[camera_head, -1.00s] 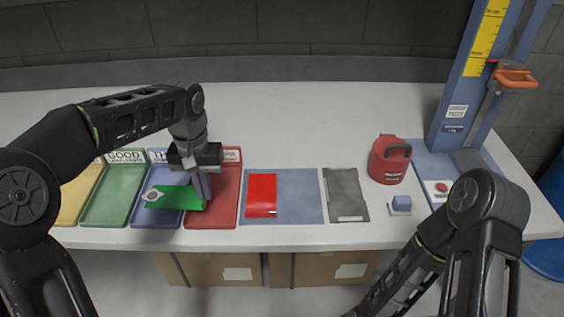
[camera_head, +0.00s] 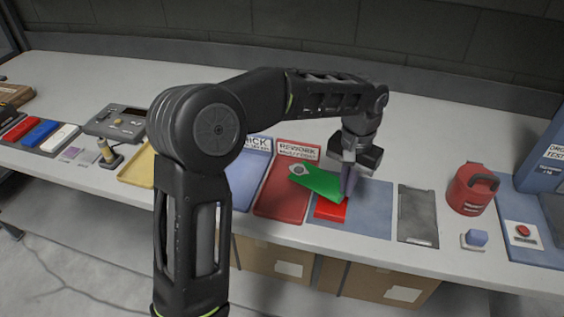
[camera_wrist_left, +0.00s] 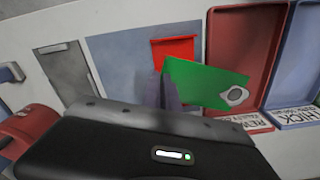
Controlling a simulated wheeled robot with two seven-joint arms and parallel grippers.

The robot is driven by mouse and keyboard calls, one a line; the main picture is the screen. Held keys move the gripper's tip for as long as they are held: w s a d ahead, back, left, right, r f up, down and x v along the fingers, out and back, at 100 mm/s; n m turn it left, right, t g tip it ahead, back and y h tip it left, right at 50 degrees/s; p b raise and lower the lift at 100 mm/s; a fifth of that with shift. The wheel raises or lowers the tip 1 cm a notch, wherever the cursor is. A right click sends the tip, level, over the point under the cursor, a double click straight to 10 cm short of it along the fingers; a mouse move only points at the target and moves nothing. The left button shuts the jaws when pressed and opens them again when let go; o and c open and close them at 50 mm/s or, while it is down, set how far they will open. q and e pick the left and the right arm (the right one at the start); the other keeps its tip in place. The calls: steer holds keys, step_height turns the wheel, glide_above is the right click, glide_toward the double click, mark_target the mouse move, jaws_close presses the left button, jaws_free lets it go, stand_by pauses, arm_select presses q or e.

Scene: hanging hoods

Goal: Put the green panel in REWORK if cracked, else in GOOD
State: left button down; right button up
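My left gripper (camera_head: 348,182) is shut on one end of the green panel (camera_head: 318,183). It holds the panel above the red panel (camera_head: 330,210) and the right edge of the red REWORK tray (camera_head: 278,205). The green panel also shows in the left wrist view (camera_wrist_left: 208,84), flat-looking, with a grey round mark near its free end. I cannot make out a crack on the side that shows. The REWORK tray is empty where visible. The GOOD tray is hidden behind my left arm. My right gripper is out of view.
The red panel lies on a blue-grey mat (camera_head: 375,215). A dark grey plate (camera_head: 417,215), a red canister (camera_head: 470,190) and a red button (camera_head: 523,231) stand to the right. The blue THICK tray (camera_head: 246,180) is left of REWORK. The table behind is clear.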

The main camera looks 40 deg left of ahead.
arm_select(q)
steer(key=s+a+r+m+p, duration=0.3)
steer(key=a+r+m+p, duration=0.1)
steer(key=a+r, duration=0.15)
step_height(320, 180, up, 3)
steer(key=m+p, duration=0.5)
steer(key=m, duration=0.5)
glide_above(279, 210)
steer(key=shift+d+f, duration=0.1)
steer(key=shift+d, duration=0.05)
steer(key=shift+f, duration=0.15)
step_height(279, 210, down, 9)
steer(key=b, duration=0.7)
steer(key=shift+f+b, duration=0.65)
steer(key=shift+f, duration=0.1)
steer(key=shift+f+b, duration=0.35)
steer(key=shift+f, duration=0.3)
steer(key=c, duration=1.6)
jaws_free()
